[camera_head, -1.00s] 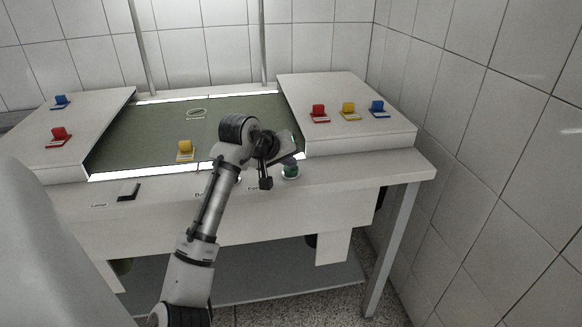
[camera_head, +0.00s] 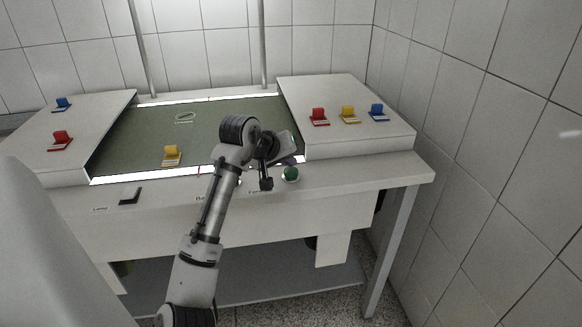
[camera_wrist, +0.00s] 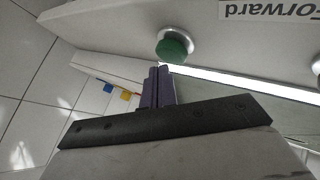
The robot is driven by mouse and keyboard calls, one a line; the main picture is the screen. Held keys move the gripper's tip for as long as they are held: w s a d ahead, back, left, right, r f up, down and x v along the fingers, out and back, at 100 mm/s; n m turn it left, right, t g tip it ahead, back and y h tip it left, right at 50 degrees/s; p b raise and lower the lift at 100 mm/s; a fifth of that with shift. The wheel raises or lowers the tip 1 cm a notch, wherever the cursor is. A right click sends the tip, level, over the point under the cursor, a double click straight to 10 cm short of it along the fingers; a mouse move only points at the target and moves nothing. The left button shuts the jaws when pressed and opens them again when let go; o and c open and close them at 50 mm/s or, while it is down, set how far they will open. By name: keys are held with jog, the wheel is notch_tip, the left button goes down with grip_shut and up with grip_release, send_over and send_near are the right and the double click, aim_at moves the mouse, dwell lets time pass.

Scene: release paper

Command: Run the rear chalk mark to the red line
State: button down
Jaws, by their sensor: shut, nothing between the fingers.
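The dull green belt (camera_head: 137,140) lies in the middle of the bench. A pale oval chalk mark (camera_head: 186,117) with small writing under it is towards its rear. A thin red line (camera_head: 198,170) shows at the front edge, partly beside my arm. A yellow block (camera_head: 172,155) stands on the belt near the front. A green button (camera_head: 291,174) sits on the front right panel; it also shows in the wrist view (camera_wrist: 174,47), beside a "Forward" label. My gripper (camera_wrist: 158,70) is shut and empty, its tips close to the button; contact cannot be told.
A red block (camera_head: 319,117), a yellow block (camera_head: 349,115) and a blue block (camera_head: 377,112) stand on the right side deck. A blue block (camera_head: 62,104) and a red block (camera_head: 60,141) stand on the left deck. A dark switch-like piece (camera_head: 130,196) is at front left.

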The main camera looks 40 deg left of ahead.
aim_at(289, 172)
jog(key=shift+r, duration=0.25)
jog(key=shift+r+p, duration=2.2)
jog(key=shift+r, duration=0.25)
